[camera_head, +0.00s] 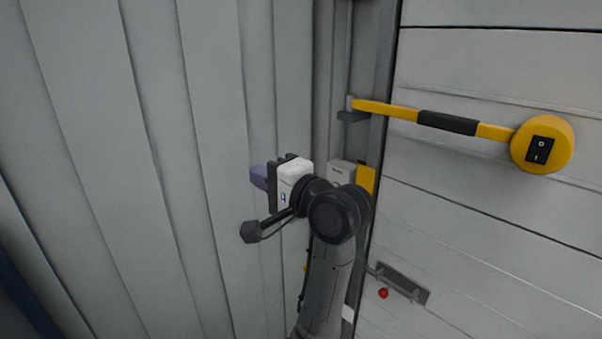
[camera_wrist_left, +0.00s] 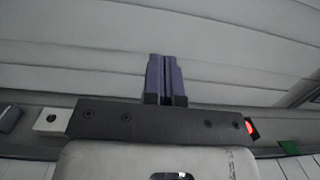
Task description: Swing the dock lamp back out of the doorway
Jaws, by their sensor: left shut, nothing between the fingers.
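The dock lamp shows in the head view as a yellow arm with a black grip sleeve (camera_head: 447,123) and a round yellow head (camera_head: 556,146) bearing a black rocker switch. Its arm runs from a bracket (camera_head: 352,114) on the door frame to the right, across the front of the pale panelled door (camera_head: 500,65). My left gripper (camera_head: 258,177) is left of and below the bracket, in front of the corrugated wall, apart from the lamp. Its purple fingers are closed together and empty in the left wrist view (camera_wrist_left: 165,78). My right gripper is not in view.
The corrugated grey wall (camera_head: 90,130) fills the left side. A grey box (camera_head: 341,172) and a yellow plate (camera_head: 366,179) are on the frame behind my left arm. A metal latch plate (camera_head: 402,283) with a red knob (camera_head: 383,293) is low on the door.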

